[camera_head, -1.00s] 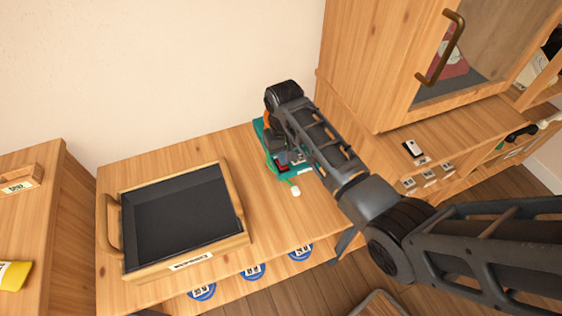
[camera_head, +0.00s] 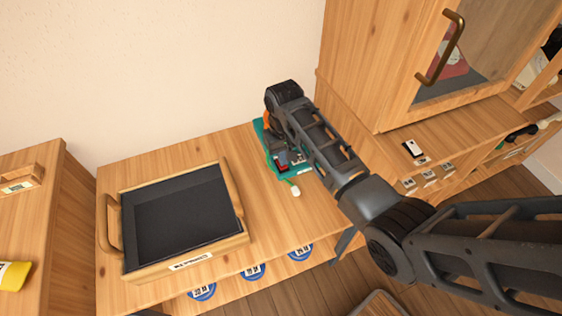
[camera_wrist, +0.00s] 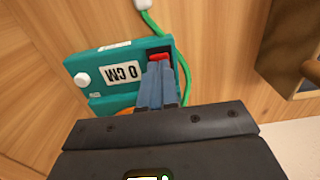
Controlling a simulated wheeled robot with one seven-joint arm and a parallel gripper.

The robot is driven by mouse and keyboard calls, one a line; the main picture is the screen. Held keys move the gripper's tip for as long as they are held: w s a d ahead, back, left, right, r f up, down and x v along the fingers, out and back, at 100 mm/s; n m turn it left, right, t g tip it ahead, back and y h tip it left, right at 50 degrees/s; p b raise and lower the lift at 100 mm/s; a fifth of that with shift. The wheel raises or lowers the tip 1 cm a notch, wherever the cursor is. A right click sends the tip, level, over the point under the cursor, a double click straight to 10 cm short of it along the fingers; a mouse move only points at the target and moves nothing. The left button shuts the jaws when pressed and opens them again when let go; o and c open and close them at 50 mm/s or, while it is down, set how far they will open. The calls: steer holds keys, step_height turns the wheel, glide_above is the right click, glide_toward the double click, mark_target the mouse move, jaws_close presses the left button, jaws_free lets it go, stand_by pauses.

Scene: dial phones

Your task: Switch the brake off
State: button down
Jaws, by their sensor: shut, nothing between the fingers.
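A teal device (camera_wrist: 110,70) fills the upper middle of the wrist view. It has a white round knob (camera_wrist: 82,79), a white label (camera_wrist: 121,74) that reads upside down, and a red switch (camera_wrist: 159,57) in a dark recess. My gripper (camera_wrist: 157,68) is shut and empty, its blue-grey fingertips at the red switch, touching or very close. The fingers hide part of the recess, so the switch's position cannot be told. In the head view the teal device (camera_head: 301,173) lies at the right of the wooden table, partly hidden by my arm.
A green cable (camera_wrist: 184,75) runs past the device to a white end piece (camera_head: 295,190). A wooden tray with a dark inside (camera_head: 246,238) stands left on the table (camera_head: 262,215). A wooden cabinet (camera_head: 355,70) rises close on the right. Bare table lies between tray and device.

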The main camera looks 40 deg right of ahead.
steer(key=shift+f+b, duration=0.6)
steer(key=shift+f, duration=0.35)
stand_by(0.7)
steer(key=shift+r, duration=0.1)
step_height(320, 180, up, 7)
steer(key=p, duration=0.7)
stand_by(0.6)
